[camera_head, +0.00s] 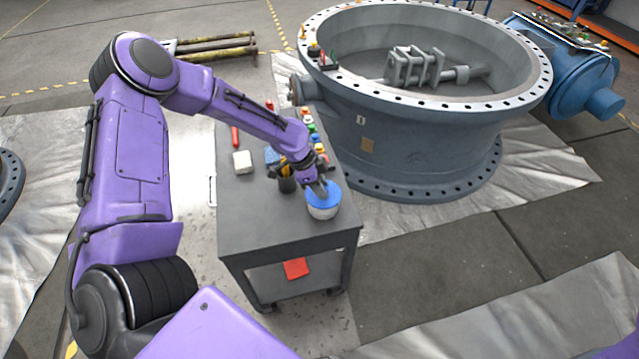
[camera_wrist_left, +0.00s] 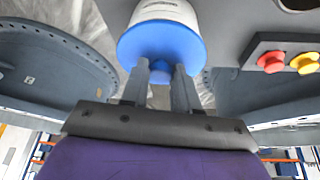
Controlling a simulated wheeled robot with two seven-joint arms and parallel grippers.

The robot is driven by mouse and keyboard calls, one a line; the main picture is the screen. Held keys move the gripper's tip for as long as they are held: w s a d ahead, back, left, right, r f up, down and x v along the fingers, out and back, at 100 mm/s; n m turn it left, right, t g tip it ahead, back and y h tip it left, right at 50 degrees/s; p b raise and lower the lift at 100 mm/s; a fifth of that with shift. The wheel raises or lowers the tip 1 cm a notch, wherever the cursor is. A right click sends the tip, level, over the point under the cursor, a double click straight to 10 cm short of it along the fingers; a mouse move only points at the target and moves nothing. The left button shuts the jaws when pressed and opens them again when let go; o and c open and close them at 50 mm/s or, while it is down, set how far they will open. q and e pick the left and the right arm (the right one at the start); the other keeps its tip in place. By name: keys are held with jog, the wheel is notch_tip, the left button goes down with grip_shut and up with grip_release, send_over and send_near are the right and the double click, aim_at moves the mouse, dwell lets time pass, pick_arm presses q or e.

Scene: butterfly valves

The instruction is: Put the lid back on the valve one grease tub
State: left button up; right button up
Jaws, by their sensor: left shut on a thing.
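The white grease tub (camera_head: 323,211) stands on the near right part of the grey cart top. Its blue lid (camera_head: 318,199) is over the tub's mouth, and I see no clear gap between them. My left gripper (camera_head: 322,186) reaches down from above and is shut on the lid's central knob. In the left wrist view the lid (camera_wrist_left: 150,40) is in front of the white tub (camera_wrist_left: 165,10), and the gripper's fingers (camera_wrist_left: 160,72) close on the blue knob. Whether the lid is fully seated I cannot tell. My right gripper is not in view.
The grey cart (camera_head: 265,225) also holds a white block (camera_head: 242,162), a dark cup (camera_head: 287,184), a red tool (camera_head: 235,137) and a row of coloured buttons (camera_head: 309,125). The large valve body (camera_head: 420,150), marked 1, stands close behind the cart. The cart's near left top is clear.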

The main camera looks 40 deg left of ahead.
pick_arm(q)
jog(key=shift+f, duration=0.1)
dwell(0.6)
jog(key=o, duration=1.6)
notch_tip(320, 180, up, 7)
jog(key=p, duration=0.7)
grip_shut()
